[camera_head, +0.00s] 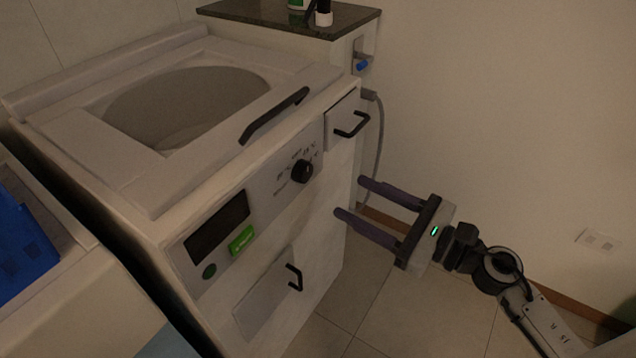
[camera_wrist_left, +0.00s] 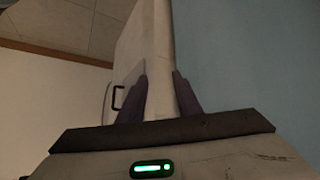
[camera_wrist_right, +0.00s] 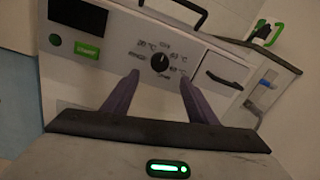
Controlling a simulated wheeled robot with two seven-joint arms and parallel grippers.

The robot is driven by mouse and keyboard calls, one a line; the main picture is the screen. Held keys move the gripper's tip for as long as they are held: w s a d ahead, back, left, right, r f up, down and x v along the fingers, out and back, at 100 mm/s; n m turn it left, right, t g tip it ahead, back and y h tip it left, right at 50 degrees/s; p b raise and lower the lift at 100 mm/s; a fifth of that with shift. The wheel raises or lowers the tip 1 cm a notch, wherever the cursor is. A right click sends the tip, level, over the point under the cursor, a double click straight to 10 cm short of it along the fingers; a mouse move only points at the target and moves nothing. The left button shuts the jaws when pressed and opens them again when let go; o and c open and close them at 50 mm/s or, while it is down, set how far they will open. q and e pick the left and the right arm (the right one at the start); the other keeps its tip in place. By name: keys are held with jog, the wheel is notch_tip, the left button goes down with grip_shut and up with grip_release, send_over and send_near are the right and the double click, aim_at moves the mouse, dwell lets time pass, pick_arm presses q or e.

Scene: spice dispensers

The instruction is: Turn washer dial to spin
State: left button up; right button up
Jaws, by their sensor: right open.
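The washer's black dial (camera_head: 302,171) sits on the front control panel with temperature marks around it; it also shows in the right wrist view (camera_wrist_right: 159,63). My right gripper (camera_head: 347,196) is open and empty, to the right of the front panel and apart from the dial. In the right wrist view its two purple fingers (camera_wrist_right: 155,82) point toward the panel, with the dial between and beyond their tips. My left gripper (camera_wrist_left: 160,85) shows only in the left wrist view, fingers apart, with nothing seen between them but a pale surface.
The panel has a dark display (camera_head: 217,226) and a green button (camera_head: 242,240). Black handles stick out on the lid (camera_head: 273,115), the upper drawer (camera_head: 351,125) and the lower door (camera_head: 294,277). A dark-topped cabinet (camera_head: 290,13) stands behind. Floor to the right is free.

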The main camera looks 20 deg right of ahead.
aim_at(308, 174)
jog(key=p+x, duration=0.1)
jog(key=x, duration=0.7)
jog(key=shift+w+a+r+p, duration=0.1)
jog(key=shift+w+a+p, duration=0.1)
jog(key=shift+p, duration=0.2)
jog(key=shift+w+a, duration=0.45)
jog(key=shift+w, duration=0.05)
jog(key=c, duration=1.1)
